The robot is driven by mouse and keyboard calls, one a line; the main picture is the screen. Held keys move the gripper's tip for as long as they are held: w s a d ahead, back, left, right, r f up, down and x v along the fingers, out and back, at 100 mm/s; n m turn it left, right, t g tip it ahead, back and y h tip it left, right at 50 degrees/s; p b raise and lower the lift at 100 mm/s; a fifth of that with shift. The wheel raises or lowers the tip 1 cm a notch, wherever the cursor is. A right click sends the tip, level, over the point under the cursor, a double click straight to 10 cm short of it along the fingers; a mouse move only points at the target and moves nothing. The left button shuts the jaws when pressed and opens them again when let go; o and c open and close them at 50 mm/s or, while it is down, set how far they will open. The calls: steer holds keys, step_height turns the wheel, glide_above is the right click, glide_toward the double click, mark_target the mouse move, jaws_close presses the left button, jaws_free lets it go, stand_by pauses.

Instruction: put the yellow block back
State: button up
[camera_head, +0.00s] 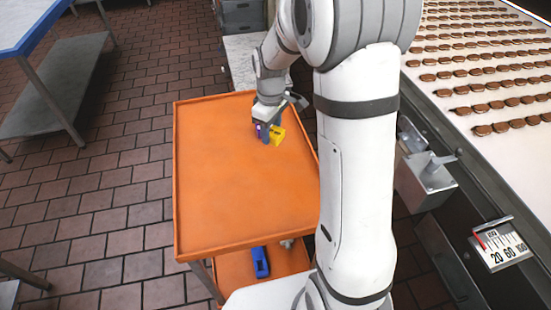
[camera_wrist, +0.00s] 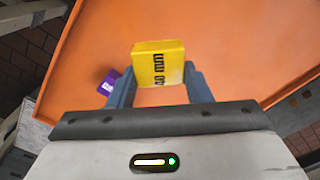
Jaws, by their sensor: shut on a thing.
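The yellow block (camera_wrist: 157,62) is between the two blue-grey fingers of my gripper (camera_wrist: 158,88) in the wrist view, with dark "40 mm" lettering on its face. My gripper is shut on it. In the head view the yellow block (camera_head: 277,136) shows at my gripper (camera_head: 268,135), over the far right part of the orange cart top (camera_head: 225,170). I cannot tell whether the block touches the surface. A purple block (camera_wrist: 109,82) is just left of the left finger; a little of it (camera_head: 258,130) shows in the head view.
A blue block (camera_head: 261,262) lies on the cart's lower shelf. The cart top is clear to the left and front. A conveyor with rows of brown biscuits (camera_head: 485,80) runs along the right, with a lever box and scale.

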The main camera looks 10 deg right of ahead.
mark_target(272, 162)
step_height(272, 162, down, 10)
steer(key=shift+s+f+p, duration=0.1)
steer(key=shift+s+p, duration=0.05)
steer(key=shift+p, duration=0.3)
steer(key=shift+f, duration=0.15)
steer(key=o, duration=1.1)
steer(key=shift+c, duration=0.2)
steer(key=shift+r, duration=0.2)
step_height(272, 162, up, 12)
steer(key=shift+f+b, duration=0.1)
steer(key=shift+b, duration=0.3)
steer(key=s+r+m+t, duration=0.1)
steer(key=s+r+m, duration=0.2)
steer(key=s, duration=0.4)
steer(key=s+r+m+t, duration=0.1)
steer(key=s+r+m, duration=0.2)
steer(key=s, duration=0.5)
steer(key=s+d+r+m+t, duration=0.1)
steer(key=s+r+m, duration=0.2)
steer(key=s, duration=0.4)
steer(key=shift+s+r, duration=0.15)
steer(key=shift+r, duration=0.3)
